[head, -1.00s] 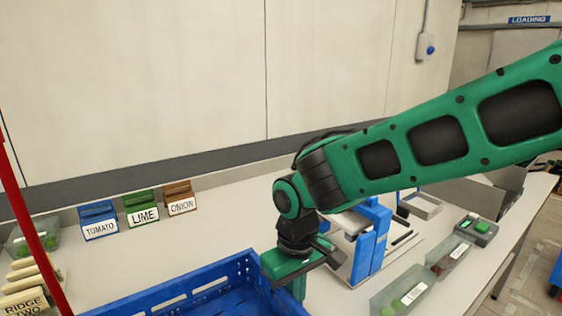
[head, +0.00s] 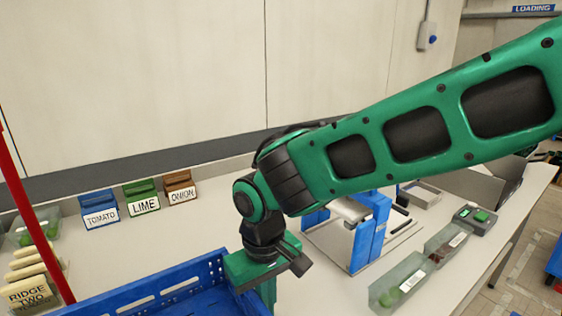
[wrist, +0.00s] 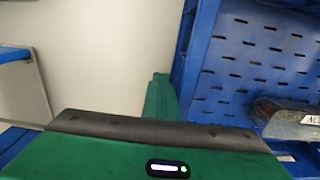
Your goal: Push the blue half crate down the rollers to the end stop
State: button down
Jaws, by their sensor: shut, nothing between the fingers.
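The blue half crate (head: 150,290) is at the bottom of the head view, cut off by the lower edge. Its slatted blue floor and side wall also show at the right of the wrist view (wrist: 255,60). My gripper (head: 268,290) is shut and empty, pointing down at the crate's right end. In the wrist view its green finger (wrist: 160,98) lies right beside the crate's wall; I cannot tell whether they touch. An item with a partly visible label (wrist: 290,122) lies in the crate. The rollers and the end stop are not visible.
Tomato (head: 100,210), lime (head: 142,198) and onion (head: 180,187) holders stand at the back left. A red post (head: 38,225) rises at far left. A blue-framed device (head: 365,235) and clear bins (head: 400,285) stand right of my gripper.

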jog(key=shift+s+a, duration=1.5)
jog(key=shift+a, duration=0.7)
jog(key=shift+s+a, duration=1.45)
jog(key=shift+a, duration=0.8)
jog(key=shift+s+a, duration=1.5)
jog(key=shift+a, duration=0.7)
notch_tip(320, 180, up, 12)
jog(key=w+d, duration=0.1)
jog(key=d, duration=0.1)
jog(key=shift+w+d, duration=0.35)
jog(key=shift+w, duration=0.05)
jog(key=w+d+f+m, duration=0.1)
jog(key=w+d+m, duration=0.35)
jog(key=d, duration=1.15)
jog(key=w+d+f+m, duration=0.15)
jog(key=w+d, duration=0.55)
jog(key=d, duration=0.8)
jog(key=s+d+f+m, duration=0.1)
jog(key=s+d+m, duration=0.1)
jog(key=d, duration=0.5)
jog(key=s+d+f+m, duration=0.1)
jog(key=s+d+m, duration=0.15)
jog(key=d, duration=0.45)
jog(key=s+d+f+m, duration=0.2)
jog(key=s+d+f, duration=0.1)
jog(key=s+d, duration=0.6)
jog(key=shift+s+f+m, duration=0.35)
jog(key=shift+s+f, duration=0.05)
jog(key=shift+s, duration=0.75)
